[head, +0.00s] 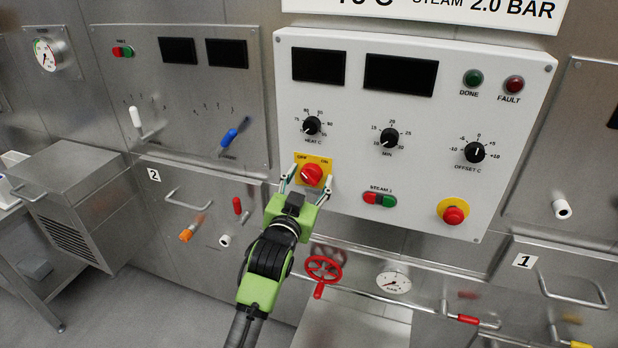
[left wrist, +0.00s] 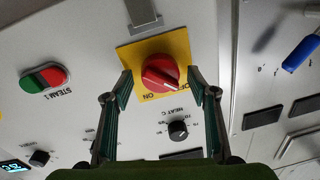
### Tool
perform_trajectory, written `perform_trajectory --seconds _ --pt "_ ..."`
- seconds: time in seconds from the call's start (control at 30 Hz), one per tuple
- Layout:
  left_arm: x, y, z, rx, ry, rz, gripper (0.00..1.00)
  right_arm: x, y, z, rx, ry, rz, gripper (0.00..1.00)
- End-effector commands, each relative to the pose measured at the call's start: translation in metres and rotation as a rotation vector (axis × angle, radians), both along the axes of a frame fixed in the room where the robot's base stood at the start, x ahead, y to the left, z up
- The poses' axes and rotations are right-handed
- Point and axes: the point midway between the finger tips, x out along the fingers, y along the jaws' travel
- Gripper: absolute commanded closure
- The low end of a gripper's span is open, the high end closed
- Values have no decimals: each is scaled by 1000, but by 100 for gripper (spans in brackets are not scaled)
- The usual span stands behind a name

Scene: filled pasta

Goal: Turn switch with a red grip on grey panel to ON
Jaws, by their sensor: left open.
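The switch with a red grip (head: 312,175) sits on a yellow plate (head: 323,162) at the lower left of the light grey panel (head: 425,160). OFF is marked at the plate's upper left and ON at its upper right. In the left wrist view, the red grip (left wrist: 160,73) appears upside down, and its white line seems to point towards OFF. My left gripper (head: 307,181) is open, with one fingertip on each side of the grip. In the left wrist view, the fingers (left wrist: 160,82) straddle it with gaps visible. My right gripper is not in view.
Near the switch are the HEAT knob (head: 312,126), the red-green STEAM button (head: 379,199) and a red button on yellow (head: 453,214). A red valve wheel (head: 323,269) lies below the panel. A blue lever (head: 232,137) is on the steel panel to the left.

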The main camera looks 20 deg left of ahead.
Motion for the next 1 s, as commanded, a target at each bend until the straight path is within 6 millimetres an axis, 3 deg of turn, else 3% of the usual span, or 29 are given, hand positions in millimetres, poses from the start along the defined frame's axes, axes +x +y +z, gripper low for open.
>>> perform_trajectory --seconds 0.23,0.4,0.77,1.0 --pt "0 0 0 0 0 0 47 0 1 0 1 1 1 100" --pt "0 0 0 0 0 0 85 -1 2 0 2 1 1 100" --pt "0 0 1 37 -2 0 85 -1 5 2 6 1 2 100" --pt "0 -1 1 171 -5 -1 85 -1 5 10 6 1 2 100"
